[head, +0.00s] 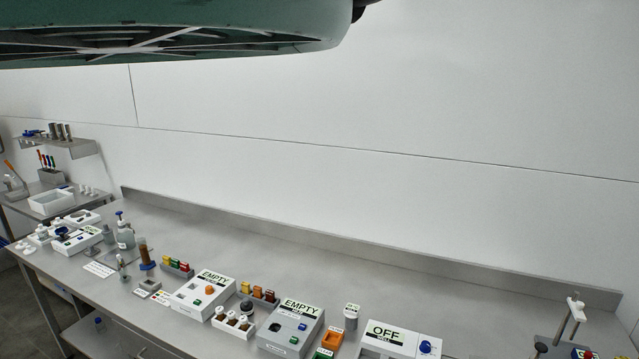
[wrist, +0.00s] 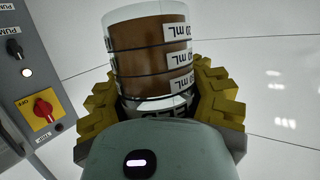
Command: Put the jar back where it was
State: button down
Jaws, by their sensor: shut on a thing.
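In the wrist view, my gripper (wrist: 158,90) is shut on a clear jar (wrist: 148,40) with brown contents. The yellow ridged fingers touch it on both sides. White labels marked in mL show on the jar's right side, and its lower part is hidden behind the gripper's body. The jar looks close to upright in this view. My gripper and the held jar do not show in the head view. I cannot tell which place the jar came from.
A grey control panel (wrist: 24,75) with a red knob on yellow stands left of the jar. In the head view, a long steel bench (head: 330,255) holds white boxes reading EMPTY (head: 203,294) and OFF (head: 398,338), plus several small containers. The bench's back strip is clear.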

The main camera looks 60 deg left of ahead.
jog(key=s+r+p, duration=0.1)
jog(key=r+p, duration=0.7)
jog(key=s+r+p, duration=0.2)
jog(key=r+p, duration=0.5)
jog(key=r, duration=0.2)
jog(key=shift+s+d+p, duration=0.15)
jog(key=shift+s+p, duration=0.1)
jog(key=shift+p, duration=0.15)
jog(key=shift+f, duration=0.15)
